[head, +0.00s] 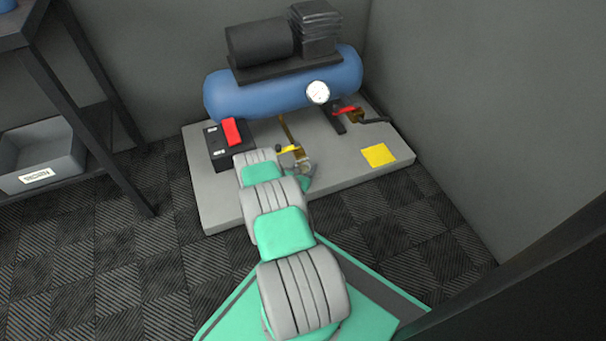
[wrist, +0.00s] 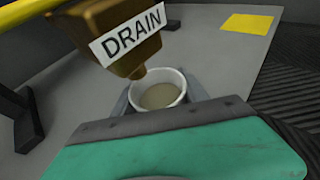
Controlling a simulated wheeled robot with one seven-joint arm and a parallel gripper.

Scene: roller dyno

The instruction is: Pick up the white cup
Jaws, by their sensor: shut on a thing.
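The white cup (wrist: 160,95) shows in the wrist view, upright, with murky tan liquid in it. It sits between the grey fingers of my gripper (wrist: 161,100), which is shut on it. A brass drain valve (wrist: 125,62) with a DRAIN label hangs right above the cup's far left rim; its spout tip overlaps the rim in the picture. In the head view my gripper (head: 303,174) is low at the front of the compressor, and the cup is small and mostly hidden there. I cannot tell whether the cup's base touches the grey plinth.
A blue compressor tank (head: 285,96) stands on the grey plinth (head: 232,195). A black switch box (head: 222,157) with a red switch is at its left. A red-handled valve (head: 347,111) and a yellow patch (head: 378,155) are at right. A shelf with a grey bin (head: 42,158) stands left.

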